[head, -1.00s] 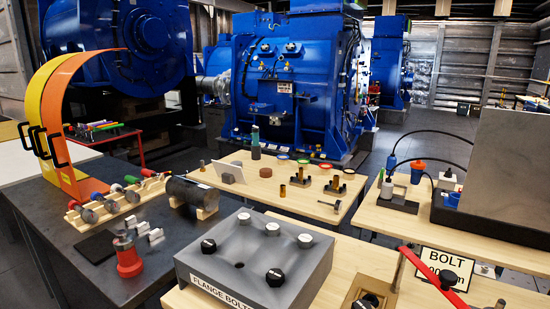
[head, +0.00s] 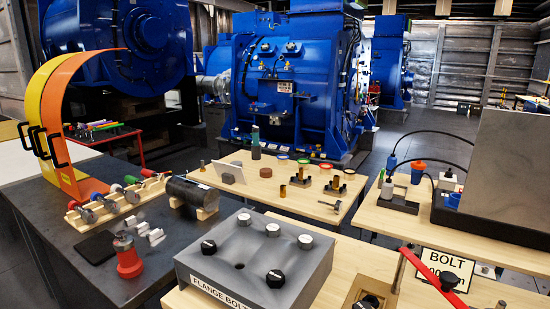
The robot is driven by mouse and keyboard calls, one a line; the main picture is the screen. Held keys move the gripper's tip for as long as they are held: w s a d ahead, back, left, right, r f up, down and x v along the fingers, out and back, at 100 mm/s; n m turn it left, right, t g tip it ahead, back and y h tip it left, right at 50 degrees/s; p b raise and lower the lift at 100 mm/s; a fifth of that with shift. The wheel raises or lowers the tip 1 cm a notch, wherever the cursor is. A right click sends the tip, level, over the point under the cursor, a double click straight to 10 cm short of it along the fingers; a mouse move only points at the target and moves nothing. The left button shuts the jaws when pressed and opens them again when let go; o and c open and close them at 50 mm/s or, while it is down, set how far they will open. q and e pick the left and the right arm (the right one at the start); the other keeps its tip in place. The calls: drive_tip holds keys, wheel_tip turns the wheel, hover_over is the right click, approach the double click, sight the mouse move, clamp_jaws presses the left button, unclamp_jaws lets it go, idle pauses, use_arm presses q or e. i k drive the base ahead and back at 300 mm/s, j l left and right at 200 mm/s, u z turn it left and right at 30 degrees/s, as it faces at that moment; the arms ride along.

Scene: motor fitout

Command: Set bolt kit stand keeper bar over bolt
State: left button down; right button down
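The bolt kit stand shows at the lower right, partly cut off by the bottom edge, with a white sign reading BOLT (head: 443,267). A red keeper bar (head: 421,264) slants from upper left to lower right in front of the sign. A black bolt head or knob (head: 449,280) shows against the bar; I cannot tell whether it is on the bar or apart from it. Another black-headed bolt (head: 369,301) sits in a square wooden recess to the left. Neither of my grippers is in view.
A grey flange bolt block (head: 225,262) with several bolts stands left of the stand. Behind are a wooden table (head: 300,212) with small parts and a bench with a grey cabinet (head: 510,165). A dark table (head: 60,225) at left holds a red-based tool (head: 128,262).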

sight(447, 280)
drive_tip(key=k+l+z, duration=0.1)
drive_tip(key=l, duration=0.3)
drive_tip(key=k+l+z, duration=0.1)
drive_tip(key=l, duration=0.3)
drive_tip(key=k+l+z, duration=0.15)
drive_tip(key=l, duration=0.25)
drive_tip(key=k+l+z, duration=0.1)
drive_tip(key=l, duration=0.3)
drive_tip(key=k, duration=0.1)
